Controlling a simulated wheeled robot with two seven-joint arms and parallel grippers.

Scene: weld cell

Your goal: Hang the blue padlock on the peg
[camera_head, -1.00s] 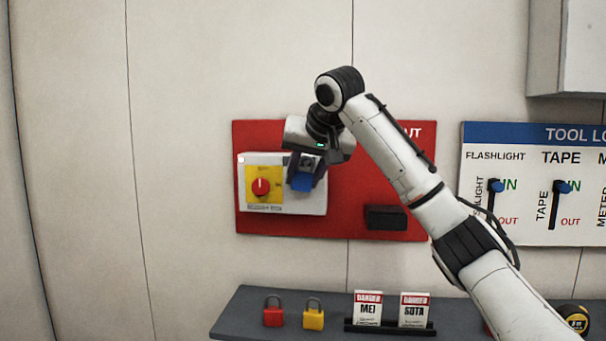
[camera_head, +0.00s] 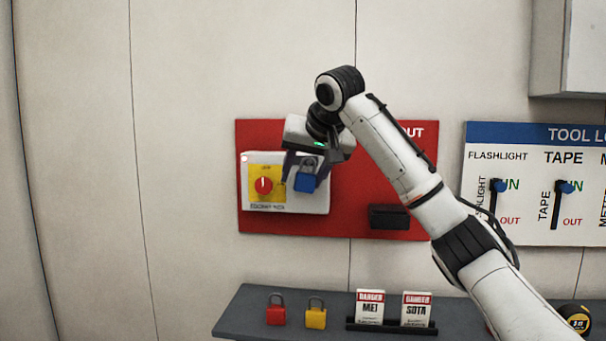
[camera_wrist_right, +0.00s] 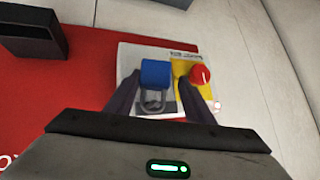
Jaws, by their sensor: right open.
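The blue padlock (camera_head: 305,183) is at the right part of the white switch box on the red board, its shackle upward. It also shows in the right wrist view (camera_wrist_right: 155,73), between the fingers. My right gripper (camera_head: 302,186) is open, its fingers on either side of the padlock with a visible gap. The peg is not visible; the padlock and gripper cover that spot, so I cannot tell how the shackle sits on it. My left gripper is not in view.
The white box has a red knob (camera_head: 263,185) on a yellow plate left of the padlock. A black holder (camera_head: 389,216) sits on the board. Below, the grey shelf (camera_head: 248,308) bears a red padlock (camera_head: 276,314), a yellow padlock (camera_head: 316,317) and two danger tags.

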